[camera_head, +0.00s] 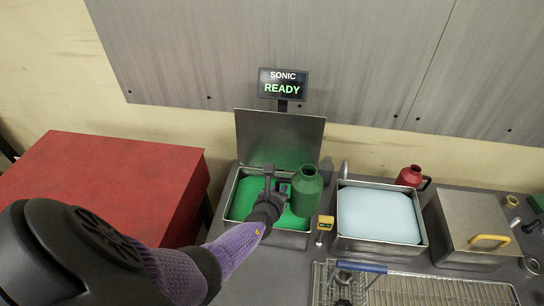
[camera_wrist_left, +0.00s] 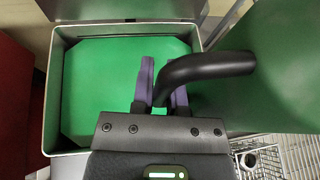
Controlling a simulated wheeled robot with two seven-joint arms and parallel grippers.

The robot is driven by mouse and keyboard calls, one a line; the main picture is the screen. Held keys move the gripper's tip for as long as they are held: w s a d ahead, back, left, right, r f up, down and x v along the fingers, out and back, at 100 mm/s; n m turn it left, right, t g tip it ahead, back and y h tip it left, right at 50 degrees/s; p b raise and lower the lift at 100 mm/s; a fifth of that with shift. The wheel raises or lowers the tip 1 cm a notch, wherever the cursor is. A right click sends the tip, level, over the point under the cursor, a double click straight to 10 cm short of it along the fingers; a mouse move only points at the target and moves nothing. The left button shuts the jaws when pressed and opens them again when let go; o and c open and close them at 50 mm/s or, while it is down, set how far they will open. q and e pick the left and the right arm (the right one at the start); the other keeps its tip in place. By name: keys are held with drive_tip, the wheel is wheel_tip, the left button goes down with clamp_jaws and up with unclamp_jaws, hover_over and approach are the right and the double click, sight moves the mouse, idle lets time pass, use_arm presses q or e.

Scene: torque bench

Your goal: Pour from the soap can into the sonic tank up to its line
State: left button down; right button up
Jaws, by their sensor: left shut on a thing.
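The sonic tank (camera_head: 231,192) is an open metal basin with its lid raised behind it and green liquid inside. The tank also shows in the left wrist view (camera_wrist_left: 52,95). A green can (camera_head: 306,193), which looks like the soap can, is over the tank's right side, about upright with its mouth up. My left gripper (camera_head: 279,184) is over the tank, shut on the can's black handle. In the left wrist view, the purple fingers (camera_wrist_left: 161,88) close around that handle and the can (camera_wrist_left: 272,65) is to their right. I cannot make out the fill line. My right gripper is out of view.
A sign (camera_head: 283,84) reads "SONIC READY". Right of the tank are a yellow tag (camera_head: 325,223), a basin of pale liquid (camera_head: 378,214), a red can (camera_head: 410,177) and a lidded box (camera_head: 473,218). A wire rack (camera_head: 420,292) is in front. A red cabinet (camera_head: 110,185) stands left.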

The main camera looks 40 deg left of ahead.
use_arm(q)
drive_tip(key=f+n+h+b, duration=0.2)
drive_tip(key=f+b, duration=0.1)
drive_tip(key=b, duration=0.1)
drive_tip(key=d+f+n+h+b, duration=0.1)
drive_tip(key=f+n+h+b, duration=0.1)
drive_tip(key=b, duration=0.2)
drive_tip(key=shift+s+d+f, duration=0.1)
drive_tip(key=shift+f, duration=0.3)
idle(0.3)
drive_tip(key=shift+h, duration=0.3)
drive_tip(key=shift+d+r, duration=0.1)
drive_tip(key=shift+d, duration=0.05)
